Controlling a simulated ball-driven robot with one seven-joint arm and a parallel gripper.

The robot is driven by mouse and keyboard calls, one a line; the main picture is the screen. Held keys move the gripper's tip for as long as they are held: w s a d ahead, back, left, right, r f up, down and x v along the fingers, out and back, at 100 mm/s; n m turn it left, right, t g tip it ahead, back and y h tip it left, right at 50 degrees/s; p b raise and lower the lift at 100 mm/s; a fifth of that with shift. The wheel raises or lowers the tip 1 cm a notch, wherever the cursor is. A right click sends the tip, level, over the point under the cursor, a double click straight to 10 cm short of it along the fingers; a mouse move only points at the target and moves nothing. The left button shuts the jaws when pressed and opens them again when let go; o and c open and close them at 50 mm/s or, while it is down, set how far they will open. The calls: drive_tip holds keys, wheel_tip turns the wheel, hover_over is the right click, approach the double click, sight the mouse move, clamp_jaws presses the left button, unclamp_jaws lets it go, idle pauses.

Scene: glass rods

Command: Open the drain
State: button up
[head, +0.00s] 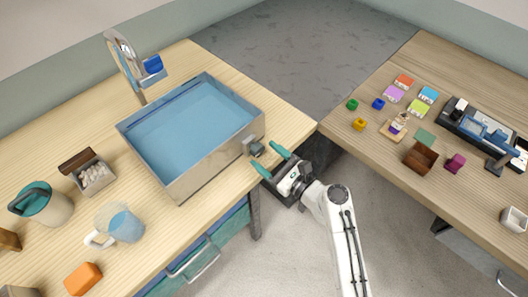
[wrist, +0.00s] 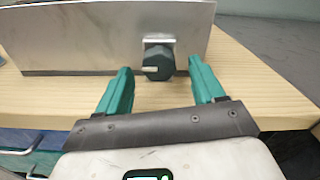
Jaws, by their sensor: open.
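A metal basin (head: 178,182) holding blue water (head: 190,122) stands on the left wooden table. A dark drain knob (head: 255,149) sticks out low on its right-hand wall. In the wrist view the drain knob (wrist: 158,62) is dark, faceted, with a pale mark on its face, below a small metal bracket. My gripper (head: 270,160) is open with teal fingers, in front of the knob. In the wrist view my gripper (wrist: 158,85) has one finger left and one right of the knob, which lies beyond the tips. The fingers appear apart from it.
A faucet (head: 125,60) with a blue part stands behind the basin. A glass pitcher (head: 120,224), a teal-lidded jar (head: 42,202), a box of white pieces (head: 93,174) and an orange block (head: 83,278) stand left. The right table (head: 465,80) holds small coloured blocks.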

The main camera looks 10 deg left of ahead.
drive_tip(key=shift+x, duration=0.85)
drive_tip(key=c, duration=1.1)
